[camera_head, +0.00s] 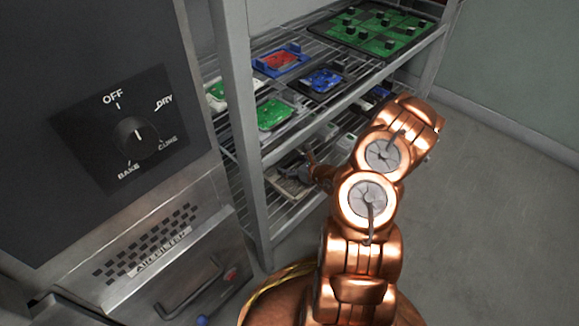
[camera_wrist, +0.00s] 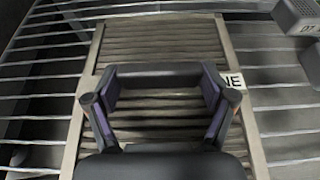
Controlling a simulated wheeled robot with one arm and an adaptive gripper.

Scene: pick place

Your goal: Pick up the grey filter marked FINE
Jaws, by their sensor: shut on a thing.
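The grey filter (camera_wrist: 165,42) has a pleated face and a pale frame. It fills the middle of the wrist view and lies on the wire shelf. A white label on its right edge shows only "NE"; the rest is hidden behind my gripper (camera_wrist: 160,103). My gripper is shut on the filter, with its dark fingers over the pleats on either side. In the head view the filter (camera_head: 286,184) shows as a flat piece on a low shelf, with my gripper (camera_head: 311,168) at its right end. Part of it is hidden there.
Shelves above hold a green board (camera_head: 374,30) and several coloured trays. A grey block (camera_wrist: 298,14) with partial lettering sits right of the filter. An oven (camera_head: 130,150) stands at left.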

